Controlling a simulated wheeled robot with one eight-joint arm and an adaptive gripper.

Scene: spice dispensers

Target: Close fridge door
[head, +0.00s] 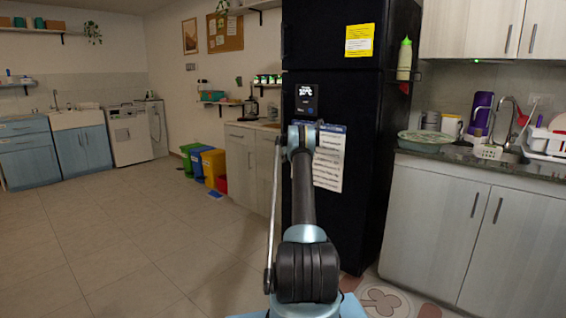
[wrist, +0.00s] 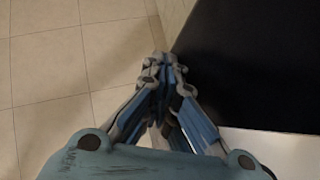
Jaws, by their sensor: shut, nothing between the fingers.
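The black fridge (head: 350,230) stands in the middle of the head view, with an upper and a lower door. Its front carries a small display, a yellow note and a white printed sheet. I see no open gap or interior; the left edge of the front is partly behind my arm. In the wrist view my gripper (wrist: 165,62) is shut and empty, its fingers together. A black surface (wrist: 255,65), likely the fridge, lies right of the fingertips; whether they touch it I cannot tell. In the head view the fingers are hidden.
A counter with grey cabinets (head: 435,225) stands right of the fridge. A low cabinet (head: 250,165) stands left of it. Colored bins (head: 213,168) stand farther back. The tiled floor (head: 110,240) on the left is clear. A patterned mat (head: 388,300) lies at the front right.

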